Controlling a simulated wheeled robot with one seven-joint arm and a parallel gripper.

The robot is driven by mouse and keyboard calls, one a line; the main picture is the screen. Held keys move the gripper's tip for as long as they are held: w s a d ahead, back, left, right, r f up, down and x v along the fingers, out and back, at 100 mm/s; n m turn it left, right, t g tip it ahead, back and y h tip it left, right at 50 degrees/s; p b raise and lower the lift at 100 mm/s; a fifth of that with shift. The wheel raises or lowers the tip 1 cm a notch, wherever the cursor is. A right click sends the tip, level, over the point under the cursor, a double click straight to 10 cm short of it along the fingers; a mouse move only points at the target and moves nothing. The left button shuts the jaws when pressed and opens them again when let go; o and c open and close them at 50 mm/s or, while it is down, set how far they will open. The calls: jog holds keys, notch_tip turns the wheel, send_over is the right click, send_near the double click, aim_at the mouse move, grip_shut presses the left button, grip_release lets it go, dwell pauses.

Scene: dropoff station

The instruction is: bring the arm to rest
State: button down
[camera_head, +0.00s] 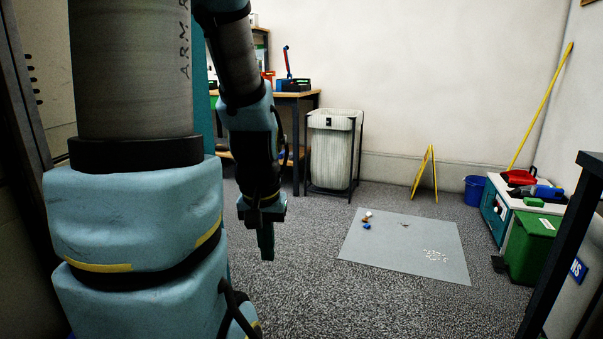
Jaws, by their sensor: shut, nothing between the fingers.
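My arm hangs down at the left of the head view, bent at the elbow, with its lower part pointing at the floor. My gripper (266,246) is at its lower end, shut and empty, above the speckled grey carpet. It appears to touch nothing. The fingers are small and dark in this view.
A grey mat (400,262) with small items lies right of my gripper. Behind stand a wire-framed bin (333,150) and a desk (297,98). A yellow floor sign (425,174), blue bucket (475,189), low cabinet (494,212) and green bin (526,250) line the right. Carpet between is clear.

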notch_tip(320, 180, up, 24)
jog(key=p, duration=2.1)
jog(key=shift+f, duration=0.25)
